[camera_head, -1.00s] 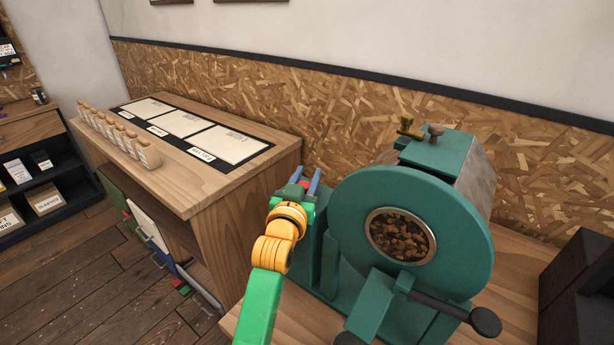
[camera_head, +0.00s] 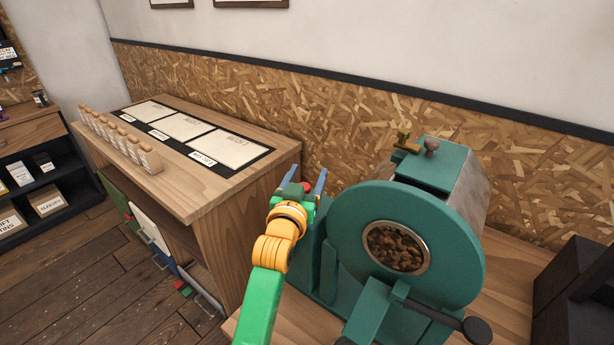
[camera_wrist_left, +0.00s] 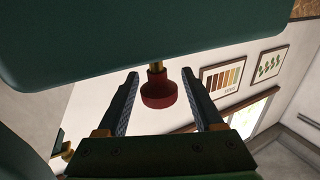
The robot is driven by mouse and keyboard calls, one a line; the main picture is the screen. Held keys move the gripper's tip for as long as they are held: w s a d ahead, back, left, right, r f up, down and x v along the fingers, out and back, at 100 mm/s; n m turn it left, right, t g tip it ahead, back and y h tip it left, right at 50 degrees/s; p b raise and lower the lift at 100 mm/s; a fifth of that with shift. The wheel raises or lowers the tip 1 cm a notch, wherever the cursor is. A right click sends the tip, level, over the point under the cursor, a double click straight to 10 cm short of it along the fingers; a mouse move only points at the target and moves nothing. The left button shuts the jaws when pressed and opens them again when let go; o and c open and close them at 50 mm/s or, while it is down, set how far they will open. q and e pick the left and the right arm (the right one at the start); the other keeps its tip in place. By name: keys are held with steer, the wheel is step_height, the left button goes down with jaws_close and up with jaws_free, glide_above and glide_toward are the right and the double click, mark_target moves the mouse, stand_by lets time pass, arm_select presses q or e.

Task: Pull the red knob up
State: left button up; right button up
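The red knob (camera_wrist_left: 158,91) hangs on a short brass stem between the two fingers of my left gripper (camera_wrist_left: 163,95) in the left wrist view. The fingers are spread, with a visible gap on each side of the knob. In the head view the left gripper (camera_head: 307,180) is at the left side of the green roaster (camera_head: 455,230), and only a bit of red shows between its fingers. My right gripper is not in view.
The roaster has a round window with brown beans (camera_head: 396,247) and a black-ended handle (camera_head: 476,330) at front right. A wooden cabinet (camera_head: 235,205) with cards and a row of small bottles (camera_head: 118,137) stands to the left. A dark box (camera_head: 575,290) stands at right.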

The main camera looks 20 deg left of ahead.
arm_select(q)
steer(key=shift+s+f, duration=0.1)
steer(key=shift+s, duration=0.25)
steer(key=s+b, duration=0.1)
steer(key=s, duration=0.4)
steer(key=shift+s+d, duration=0.1)
steer(key=shift+s, duration=0.15)
steer(key=shift+s+b, duration=0.3)
steer(key=shift+s, duration=0.2)
